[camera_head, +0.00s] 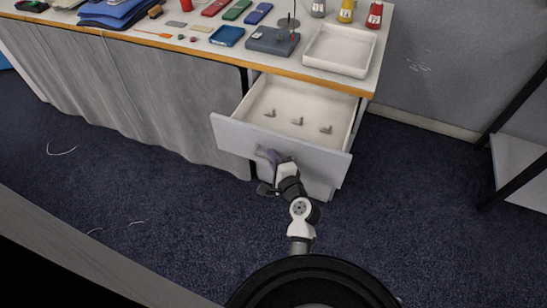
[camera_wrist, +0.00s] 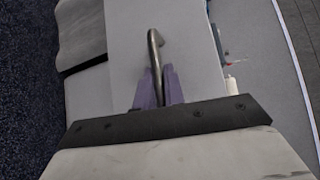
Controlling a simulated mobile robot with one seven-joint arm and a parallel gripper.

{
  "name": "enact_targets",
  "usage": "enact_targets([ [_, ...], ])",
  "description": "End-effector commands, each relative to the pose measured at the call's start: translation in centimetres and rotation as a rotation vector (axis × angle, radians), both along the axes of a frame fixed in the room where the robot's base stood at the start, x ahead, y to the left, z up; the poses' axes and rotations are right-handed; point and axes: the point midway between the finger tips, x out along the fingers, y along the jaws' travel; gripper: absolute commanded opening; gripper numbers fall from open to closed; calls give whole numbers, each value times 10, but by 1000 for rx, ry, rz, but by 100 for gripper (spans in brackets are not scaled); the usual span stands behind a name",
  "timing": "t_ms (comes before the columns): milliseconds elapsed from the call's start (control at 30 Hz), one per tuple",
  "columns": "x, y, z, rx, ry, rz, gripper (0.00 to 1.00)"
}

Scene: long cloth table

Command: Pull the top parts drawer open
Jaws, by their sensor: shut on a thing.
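The top parts drawer (camera_head: 290,149) stands pulled out from under the right end of the table in the head view. Its grey front faces me, and several small grey parts lie on its pale floor. My gripper (camera_head: 268,157) is at the drawer front, left of its middle. In the wrist view the dark bar handle (camera_wrist: 154,55) runs between the purple fingers of my gripper (camera_wrist: 158,88), which are shut on it. The drawer front also fills the middle of the wrist view (camera_wrist: 115,50).
Another drawer front shows below the open one. Dark carpet (camera_head: 420,200) is clear to the right; a black-framed stand (camera_head: 520,165) is at far right.

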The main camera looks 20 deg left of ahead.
Motion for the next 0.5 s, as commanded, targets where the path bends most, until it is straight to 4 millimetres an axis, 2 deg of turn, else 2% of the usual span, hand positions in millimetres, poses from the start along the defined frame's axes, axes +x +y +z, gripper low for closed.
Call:
enact_targets([
  [233, -1, 1, 0, 2, 1, 4, 0],
  [267, -1, 1, 0, 2, 1, 4, 12],
  [400, 0, 1, 0, 1, 0, 3, 30],
  [500, 0, 1, 0, 0, 0, 2, 32],
])
